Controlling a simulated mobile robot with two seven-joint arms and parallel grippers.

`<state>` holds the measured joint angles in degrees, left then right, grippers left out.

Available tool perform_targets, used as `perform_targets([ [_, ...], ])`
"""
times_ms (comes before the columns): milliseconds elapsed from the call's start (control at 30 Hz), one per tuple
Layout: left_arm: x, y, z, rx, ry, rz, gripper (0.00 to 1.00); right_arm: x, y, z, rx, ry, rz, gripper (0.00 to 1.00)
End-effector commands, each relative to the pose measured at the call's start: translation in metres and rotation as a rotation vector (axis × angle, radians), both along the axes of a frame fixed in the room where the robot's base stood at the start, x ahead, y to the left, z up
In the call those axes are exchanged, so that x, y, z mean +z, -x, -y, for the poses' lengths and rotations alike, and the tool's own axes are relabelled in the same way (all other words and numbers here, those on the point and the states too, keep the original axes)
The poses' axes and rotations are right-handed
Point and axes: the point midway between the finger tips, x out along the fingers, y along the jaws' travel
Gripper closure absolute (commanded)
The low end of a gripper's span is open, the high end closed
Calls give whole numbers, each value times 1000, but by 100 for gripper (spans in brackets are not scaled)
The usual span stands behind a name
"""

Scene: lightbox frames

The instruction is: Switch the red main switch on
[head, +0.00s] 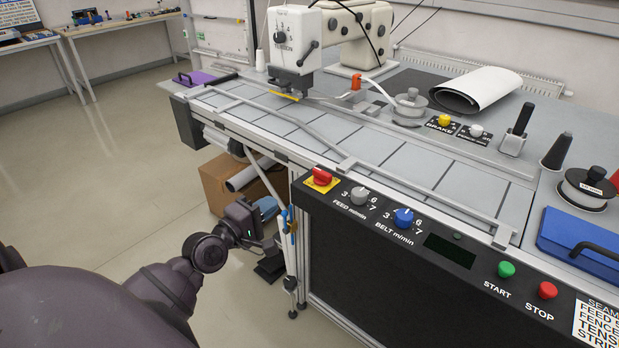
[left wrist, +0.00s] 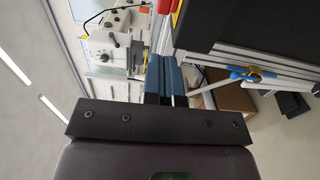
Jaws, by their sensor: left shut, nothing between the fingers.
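The red main switch (head: 321,175) is a red knob on a yellow plate at the left end of the black control panel (head: 420,238). Which way its knob is turned I cannot tell. In the left wrist view a bit of red (left wrist: 177,12) with yellow shows at the top edge, just beyond the fingers. My left gripper (head: 268,206) is shut and empty, left of the panel's end and lower than the switch. Its blue fingers (left wrist: 164,72) lie together in the left wrist view. My right gripper is in neither view.
The panel also has a feed knob (head: 360,195), a blue belt knob (head: 403,217), a green start button (head: 506,269) and a red stop button (head: 547,290). A cardboard box (head: 222,180) stands behind.

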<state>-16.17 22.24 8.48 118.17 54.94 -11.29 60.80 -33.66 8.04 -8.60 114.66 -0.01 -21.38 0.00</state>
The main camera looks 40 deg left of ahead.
Motion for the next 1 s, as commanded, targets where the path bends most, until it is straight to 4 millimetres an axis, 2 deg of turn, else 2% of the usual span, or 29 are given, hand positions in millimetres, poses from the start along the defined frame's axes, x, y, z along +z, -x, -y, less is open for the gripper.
perform_targets([
  [267, 0, -9, 1, 1, -2, 0, 100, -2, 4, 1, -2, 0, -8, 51],
  [633, 0, -66, 6, -1, -2, 0, 100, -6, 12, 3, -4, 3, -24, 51],
  [1000, -1, -121, 10, 0, -2, -2, 100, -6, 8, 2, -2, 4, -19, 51],
])
